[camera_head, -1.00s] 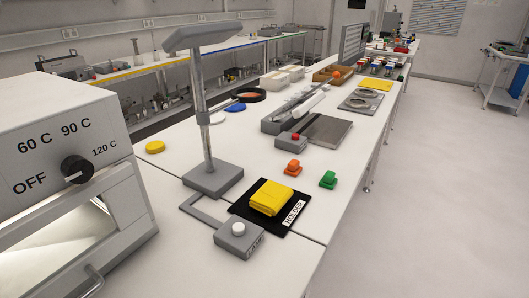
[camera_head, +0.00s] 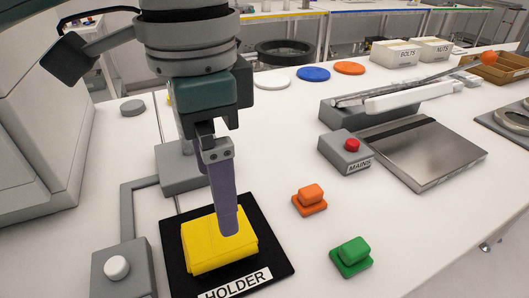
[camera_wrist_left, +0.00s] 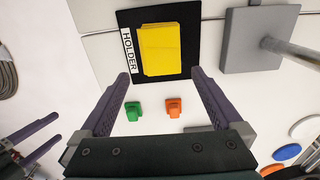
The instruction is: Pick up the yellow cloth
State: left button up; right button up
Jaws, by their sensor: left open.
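The yellow cloth (camera_head: 205,243), folded into a thick pad, lies on the black holder mat (camera_head: 272,240). In the wrist view the cloth (camera_wrist_left: 162,50) shows beyond my left fingertips, on the black mat (camera_wrist_left: 188,20). My left gripper (camera_head: 230,232) comes down from above, and its purple fingers overlap the cloth's right part in the head view. In the wrist view my left gripper (camera_wrist_left: 158,74) is open with nothing between its fingers. Whether a fingertip touches the cloth is unclear. My right gripper (camera_wrist_left: 58,128) shows at the wrist view's left edge, with its fingers apart.
A grey box with a white knob (camera_head: 117,268) stands left of the mat. A grey stand base (camera_head: 180,178) is behind it. An orange button (camera_head: 310,198) and a green button (camera_head: 351,256) sit to the right. A mains switch box (camera_head: 343,155) and metal plate (camera_head: 425,150) lie farther right.

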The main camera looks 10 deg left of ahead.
aim_at(217, 232)
pick_arm(q)
jog(key=f, duration=0.2)
jog(key=shift+s+a+f, duration=0.2)
jog(key=shift+f, duration=0.15)
jog(key=f, duration=0.3)
jog(key=f+b, duration=0.1)
jog(key=f, duration=0.1)
jog(key=shift+w+a+f, duration=0.1)
jog(key=shift+a+f, duration=0.15)
jog(key=shift+f, duration=0.1)
pick_arm(e)
jog(key=shift+s+a+f, duration=0.25)
jog(key=shift+s+f, duration=0.05)
jog(key=shift+f, duration=0.35)
pick_arm(q)
jog(key=shift+c, duration=0.2)
jog(key=c, duration=1.1)
pick_arm(e)
jog(key=shift+d, duration=0.1)
pick_arm(q)
notch_tip(217, 232, up, 20)
jog(key=p, duration=0.3)
jog(key=shift+p, duration=0.3)
pick_arm(e)
notch_tip(217, 232, up, 4)
jog(key=shift+w+f, duration=0.1)
jog(key=shift+f, duration=0.1)
